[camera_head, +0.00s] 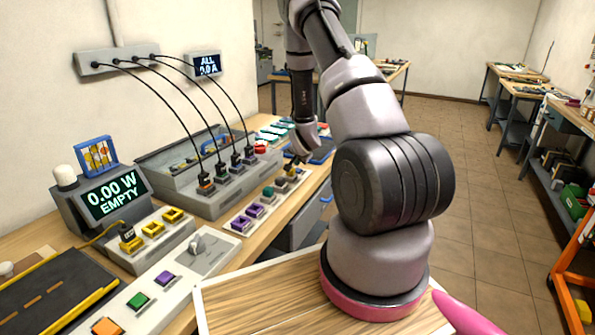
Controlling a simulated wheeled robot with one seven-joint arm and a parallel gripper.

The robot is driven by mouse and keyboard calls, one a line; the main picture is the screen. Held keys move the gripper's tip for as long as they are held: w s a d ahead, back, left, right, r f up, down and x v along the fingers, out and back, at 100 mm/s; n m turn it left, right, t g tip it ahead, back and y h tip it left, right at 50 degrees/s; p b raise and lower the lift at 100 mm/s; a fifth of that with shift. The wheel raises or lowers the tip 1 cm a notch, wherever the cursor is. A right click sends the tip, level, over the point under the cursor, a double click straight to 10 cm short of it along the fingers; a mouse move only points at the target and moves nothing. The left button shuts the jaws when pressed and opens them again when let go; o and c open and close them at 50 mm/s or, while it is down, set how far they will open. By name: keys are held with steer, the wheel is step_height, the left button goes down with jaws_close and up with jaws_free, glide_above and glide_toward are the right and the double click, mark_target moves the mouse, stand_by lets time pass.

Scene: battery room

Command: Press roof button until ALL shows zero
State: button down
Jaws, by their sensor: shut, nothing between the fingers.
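A small wall display (207,65) reads "ALL" with a value that looks like 0.0 A. My gripper (295,160) is shut and empty, pointing down over the far right part of the bench. It is close to a light strip (240,222) with purple, teal and yellowish square pieces, near its far end. I cannot tell whether the fingertips touch anything. No button is legibly marked as the roof button. A control panel (190,262) at the front carries orange (106,326), green (139,300) and purple (164,278) buttons and a grey knob (197,243).
Black cables run from a wall box (117,60) to plugs in a grey console (215,205). A second display (115,197) reads "0.00 W EMPTY". Floor (440,130) to the right is clear; an orange frame (572,265) stands far right.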

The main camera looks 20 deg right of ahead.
steer(key=shift+r, duration=0.1)
steer(key=shift+r, duration=2.4)
steer(key=shift+r, duration=0.25)
steer(key=s+a+r+n+y, duration=0.1)
steer(key=s+a+r, duration=0.25)
steer(key=r, duration=0.45)
steer(key=s+a+r+n, duration=0.15)
steer(key=s+r, duration=0.25)
steer(key=r, duration=0.5)
steer(key=s+a+r+n+y, duration=0.1)
steer(key=s+a+r, duration=0.3)
steer(key=r, duration=0.4)
steer(key=s+a+r+n+y, duration=0.1)
steer(key=s+a+r, duration=0.2)
steer(key=s, duration=0.5)
steer(key=s+a+r+n+g, duration=0.1)
steer(key=s+a+r+n, duration=0.1)
steer(key=s, duration=0.6)
steer(key=s+a+r+n+y, duration=0.1)
steer(key=s+a+r, duration=0.2)
steer(key=s+r, duration=0.2)
steer(key=s, duration=0.3)
steer(key=shift+s+a+r+n+g+y, duration=0.15)
steer(key=shift+a+r+n+g+y, duration=0.15)
steer(key=shift+a+n, duration=0.1)
